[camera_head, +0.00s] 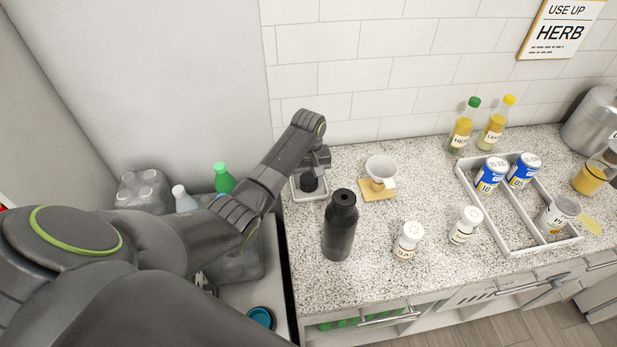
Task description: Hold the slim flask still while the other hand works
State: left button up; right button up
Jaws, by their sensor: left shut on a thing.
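The slim flask (341,228) is a dark grey-black bottle with a black cap, standing upright on the speckled counter near its left end. My left gripper (311,183) points down behind and left of the flask, visibly apart from its cap. It is shut on a small dark object at a shallow white tray (299,194). The fingers and that object are both dark, so its shape is hard to tell. My right gripper is not in view.
A white cup (381,168) sits by a wooden coaster (378,190). Two white-capped shakers (407,240) (465,224) stand right of the flask. A white divided tray (505,236) holds blue cans (491,175). Two bottles (463,127) (495,124) stand by the wall.

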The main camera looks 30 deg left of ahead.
aim_at(309, 178)
pick_arm(q)
jog(key=shift+f, duration=0.1)
jog(key=o, duration=0.8)
jog(key=shift+r, duration=0.6)
notch_tip(309, 178, up, 5)
jog(key=shift+w+r+b, duration=0.1)
jog(key=shift+b, duration=0.65)
jog(key=shift+r+p, duration=1.45)
jog(key=shift+r, duration=1.5)
